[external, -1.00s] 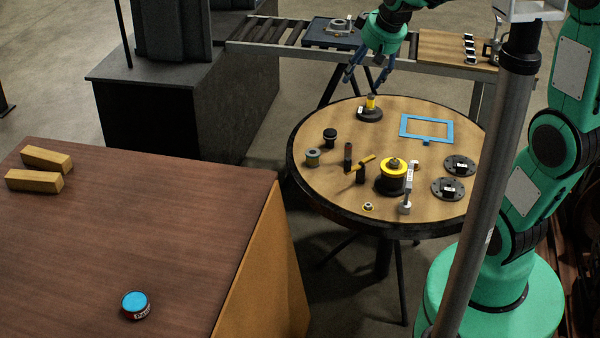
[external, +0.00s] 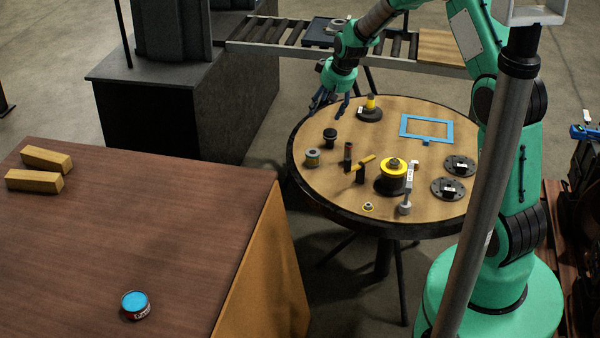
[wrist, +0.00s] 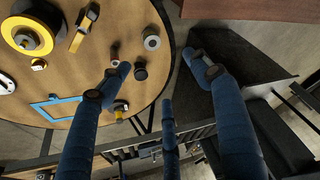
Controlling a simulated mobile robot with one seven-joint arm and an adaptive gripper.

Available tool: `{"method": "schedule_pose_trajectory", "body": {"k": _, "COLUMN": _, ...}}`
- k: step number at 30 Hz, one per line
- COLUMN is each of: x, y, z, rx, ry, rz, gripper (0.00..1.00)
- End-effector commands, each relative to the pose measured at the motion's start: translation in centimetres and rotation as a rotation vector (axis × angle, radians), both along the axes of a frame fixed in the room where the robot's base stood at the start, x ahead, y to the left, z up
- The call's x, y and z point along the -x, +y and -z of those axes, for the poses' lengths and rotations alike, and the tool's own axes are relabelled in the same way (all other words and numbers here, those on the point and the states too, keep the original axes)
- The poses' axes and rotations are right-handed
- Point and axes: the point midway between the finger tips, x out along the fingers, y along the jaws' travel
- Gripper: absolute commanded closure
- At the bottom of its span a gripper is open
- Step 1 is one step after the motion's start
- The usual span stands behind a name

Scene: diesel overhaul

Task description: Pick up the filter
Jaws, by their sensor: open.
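No part is clearly marked as the filter. A short can with a blue top and a printed label (external: 136,305) stands on the brown table. A small grey-green ringed cylinder (external: 312,158) and a short black cylinder (external: 330,138) stand near the left edge of the round table; the wrist view also shows the ringed cylinder (wrist: 151,40) and the black one (wrist: 140,71). My gripper (external: 328,106) is open and empty above the far left edge of the round table. Its blue fingers are spread apart in the wrist view (wrist: 160,66).
The round table (external: 320,195) also bears a yellow-and-black part (external: 394,177), a blue frame (external: 427,117), a yellow-topped part (external: 370,108) and two dark discs. The brown table (external: 150,220) has two wooden blocks and wide free room. A roller conveyor (external: 280,55) runs behind.

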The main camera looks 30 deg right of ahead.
Motion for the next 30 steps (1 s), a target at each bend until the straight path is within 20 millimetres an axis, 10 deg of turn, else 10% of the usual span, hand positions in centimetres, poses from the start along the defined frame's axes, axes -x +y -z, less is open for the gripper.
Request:
{"method": "schedule_pose_trajectory", "body": {"k": 12, "x": -4.2, "y": -2.0, "z": 11.5, "rx": 0.008, "ry": 0.017, "rz": 0.009, "gripper": 0.37}}
{"method": "schedule_pose_trajectory", "body": {"k": 30, "x": -4.7, "y": -2.2, "z": 12.9, "rx": 0.010, "ry": 0.017, "rz": 0.011, "gripper": 0.37}}
